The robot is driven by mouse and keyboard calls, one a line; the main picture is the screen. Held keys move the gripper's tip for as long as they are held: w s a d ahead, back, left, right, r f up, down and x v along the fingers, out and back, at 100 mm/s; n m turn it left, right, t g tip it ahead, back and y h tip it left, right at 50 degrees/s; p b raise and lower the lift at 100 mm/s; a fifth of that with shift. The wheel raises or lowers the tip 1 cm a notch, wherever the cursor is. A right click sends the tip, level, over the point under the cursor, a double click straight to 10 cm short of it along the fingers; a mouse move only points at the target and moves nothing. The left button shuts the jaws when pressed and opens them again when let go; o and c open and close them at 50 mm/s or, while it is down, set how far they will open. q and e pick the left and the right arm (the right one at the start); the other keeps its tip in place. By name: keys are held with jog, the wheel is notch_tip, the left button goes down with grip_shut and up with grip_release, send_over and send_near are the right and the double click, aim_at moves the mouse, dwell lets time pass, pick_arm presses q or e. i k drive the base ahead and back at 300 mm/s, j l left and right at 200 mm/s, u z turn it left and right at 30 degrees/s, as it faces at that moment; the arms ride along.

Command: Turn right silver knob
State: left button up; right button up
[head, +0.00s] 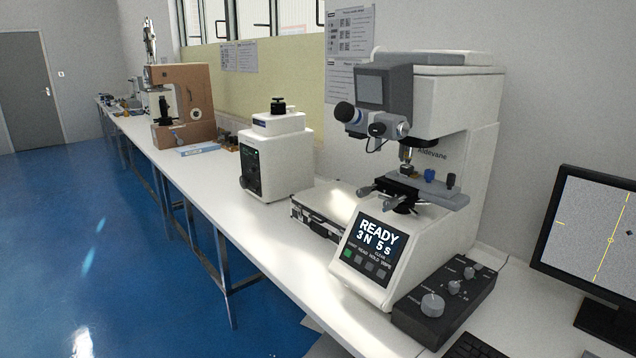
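A black control box (440,310) stands on the bench in front of the white hardness tester (455,110). It carries a large silver knob (432,304) at its near end. Two smaller silver knobs sit farther back, a middle one (454,287) and a far one (469,272). I cannot tell which of them the task calls the right one. The tester's screen (375,240) reads "READY 3 N 5 s". Neither of my grippers is in view.
The white bench (215,178) runs back along the wall. A monitor (590,235) stands at the right, with a dark keyboard (472,346) below it. A case (322,217) and a smaller white machine (275,155) stand left of the tester. Blue floor (80,230) is clear at left.

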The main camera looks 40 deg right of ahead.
aim_at(388, 204)
jog(key=i+z, duration=0.25)
jog(key=i, duration=0.2)
jog(key=i+j+z, duration=0.2)
jog(key=i, duration=0.25)
jog(key=i+j+z, duration=0.25)
jog(key=i, duration=0.15)
jog(key=i+j+z, duration=0.15)
jog(key=z, duration=0.3)
jog(key=i+j+z, duration=0.25)
jog(key=z, duration=0.2)
jog(key=i+j+z, duration=0.2)
jog(key=j+z, duration=0.15)
jog(key=z, duration=0.15)
jog(key=i+j+z, duration=0.1)
jog(key=j+z, duration=0.6)
jog(key=z, duration=0.2)
jog(key=i+j, duration=0.05)
